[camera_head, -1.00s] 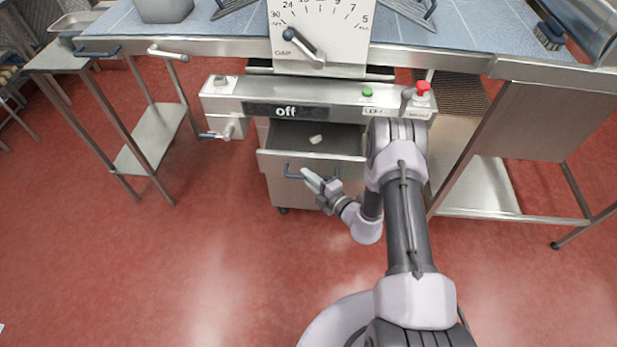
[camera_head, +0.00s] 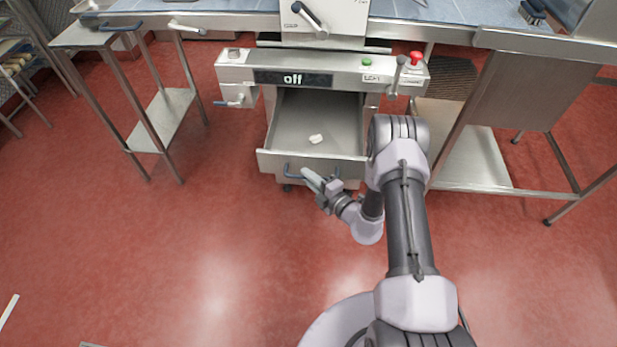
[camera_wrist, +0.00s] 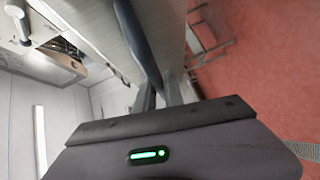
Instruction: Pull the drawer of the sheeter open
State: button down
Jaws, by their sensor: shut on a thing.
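The sheeter (camera_head: 330,65) stands under the worktop with a display that reads "off". Its steel drawer (camera_head: 275,163) is pulled out a long way, and much of its floor shows. A small white lump (camera_head: 316,139) lies inside. A dark blue bar handle (camera_head: 289,172) is on the drawer front. My gripper (camera_head: 309,175) is at the handle's middle, shut on it. In the wrist view, the handle (camera_wrist: 138,45) runs between the fingers (camera_wrist: 160,95), beside the pale drawer front. The fingers partly hide the grip itself.
A green button (camera_head: 367,62) and a red button (camera_head: 416,57) sit on the panel above the drawer. Steel side tables stand left (camera_head: 160,125) and right (camera_head: 465,165). The red floor (camera_head: 200,240) in front of the drawer is clear.

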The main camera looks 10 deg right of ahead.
jog(key=c, duration=1.5)
grip_release()
jog(key=shift+o, duration=0.2)
jog(key=p+v, duration=0.3)
jog(key=v, duration=1.4)
jog(key=shift+s+p, duration=0.15)
jog(key=shift+p, duration=0.15)
jog(key=shift+d, duration=0.1)
